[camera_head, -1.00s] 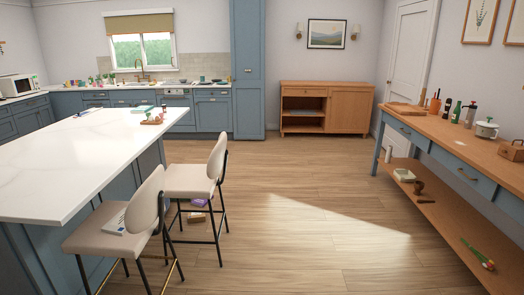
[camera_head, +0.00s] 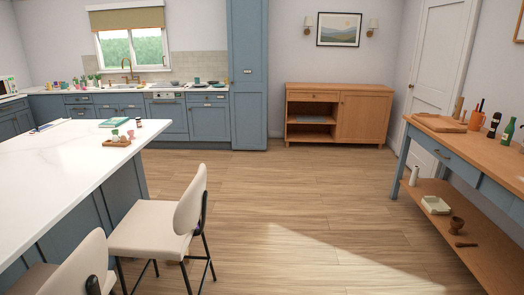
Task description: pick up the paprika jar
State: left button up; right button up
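No jar can be read as paprika at this distance. A small dark jar-like item (camera_head: 138,122) stands near the far right corner of the white island, beside a small wooden tray (camera_head: 117,144) with little cups on it; its label is too small to tell. Several small colourful items stand on the far counter, also too small to name. Neither of my grippers is in view.
The white island (camera_head: 60,170) fills the left, with pale stools (camera_head: 160,225) at its near right side. A blue-framed wooden side table (camera_head: 465,145) stands at the right. A wooden cabinet (camera_head: 365,118) is at the back. The wooden floor between is clear.

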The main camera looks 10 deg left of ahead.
aim_at(139, 120)
jog(key=i+l, duration=0.1)
jog(key=i, duration=3.6)
jog(key=i+u, duration=0.15)
jog(key=u, duration=0.25)
jog(key=i+u, duration=0.1)
jog(key=u, duration=0.3)
jog(key=i+u, duration=0.15)
jog(key=u, duration=0.25)
jog(key=i+l+u, duration=0.1)
jog(key=u, duration=0.85)
jog(key=i+l+u, duration=0.35)
jog(key=i+l, duration=0.2)
jog(key=l, duration=0.3)
